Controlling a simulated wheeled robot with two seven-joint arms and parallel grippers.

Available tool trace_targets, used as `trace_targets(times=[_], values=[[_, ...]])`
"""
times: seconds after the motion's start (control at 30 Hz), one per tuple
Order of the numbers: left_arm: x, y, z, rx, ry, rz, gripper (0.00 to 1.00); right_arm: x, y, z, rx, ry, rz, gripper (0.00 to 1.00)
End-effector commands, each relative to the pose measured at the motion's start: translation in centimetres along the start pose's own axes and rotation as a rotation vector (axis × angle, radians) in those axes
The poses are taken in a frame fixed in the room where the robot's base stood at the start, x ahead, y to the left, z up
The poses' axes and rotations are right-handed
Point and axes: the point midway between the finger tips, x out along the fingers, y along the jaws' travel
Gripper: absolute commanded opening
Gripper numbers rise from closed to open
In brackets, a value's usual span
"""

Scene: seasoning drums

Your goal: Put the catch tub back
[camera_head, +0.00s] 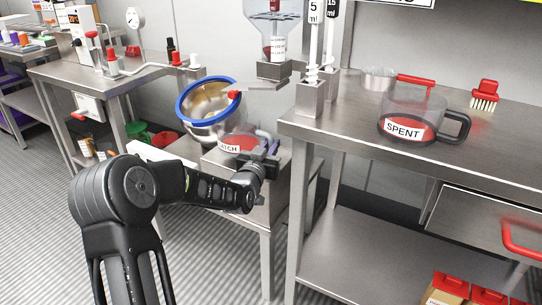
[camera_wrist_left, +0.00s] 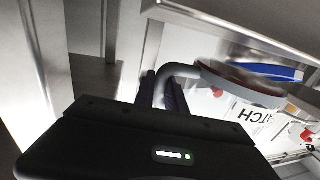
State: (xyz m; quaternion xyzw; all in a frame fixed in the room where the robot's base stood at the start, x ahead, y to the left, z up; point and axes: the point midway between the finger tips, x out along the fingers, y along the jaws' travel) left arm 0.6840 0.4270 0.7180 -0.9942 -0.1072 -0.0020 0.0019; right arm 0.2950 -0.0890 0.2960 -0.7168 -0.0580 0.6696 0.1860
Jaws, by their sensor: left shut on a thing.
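The catch tub (camera_head: 238,143) is a clear tub with a red-and-white label and a grey handle. It shows in front of the blue-rimmed metal drum (camera_head: 207,103), over the low steel stand (camera_head: 262,193). I cannot tell whether it touches the stand. My left gripper (camera_head: 268,158) is shut on the tub's handle, at the tub's right side. In the left wrist view my left gripper (camera_wrist_left: 162,92) has its dark fingers around the grey handle, and the tub (camera_wrist_left: 240,85) extends right. My right gripper is not in view.
A steel table (camera_head: 350,130) at right bears a clear tub labelled SPENT (camera_head: 412,118), a red-handled brush (camera_head: 484,95) and upright dispensers (camera_head: 312,60). A bench (camera_head: 70,70) with a gauge and red-capped parts stands at the back left. The striped floor at lower left is clear.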

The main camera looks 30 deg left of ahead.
Motion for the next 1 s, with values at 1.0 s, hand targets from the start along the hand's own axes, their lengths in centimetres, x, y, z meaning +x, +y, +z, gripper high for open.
trace_targets(times=[1.0], values=[[0.2,0.0,3.8,-0.001,0.001,0.0,0.37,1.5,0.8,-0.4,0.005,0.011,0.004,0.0]])
